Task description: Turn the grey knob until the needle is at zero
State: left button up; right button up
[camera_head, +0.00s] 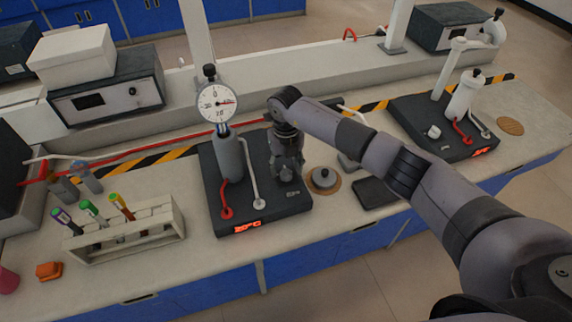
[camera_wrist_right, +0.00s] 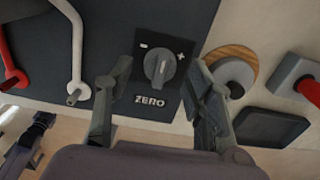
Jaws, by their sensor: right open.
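The grey knob (camera_wrist_right: 159,67) sits on a dark square plate marked minus, plus and ZERO, on the dark base unit (camera_head: 226,215). Its pale pointer line is tilted slightly from upright in the right wrist view. My right gripper (camera_head: 287,172) reaches down over the knob and largely hides it in the head view. In the right wrist view its open fingers (camera_wrist_right: 160,80) stand on either side of the knob, with gaps between. The round white dial (camera_head: 218,103) stands on a grey cylinder; its red needle points right, away from the 0 at the top. My left gripper is not in view.
A metal piece on a round wooden mat (camera_head: 325,190) and a dark tray (camera_head: 375,192) lie right of the base. A rack with tubes (camera_head: 130,240) stands left. A similar unit (camera_head: 425,125) stands right.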

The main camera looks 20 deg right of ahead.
jog(key=shift+f, duration=0.2)
grip_shut()
dwell(0.6)
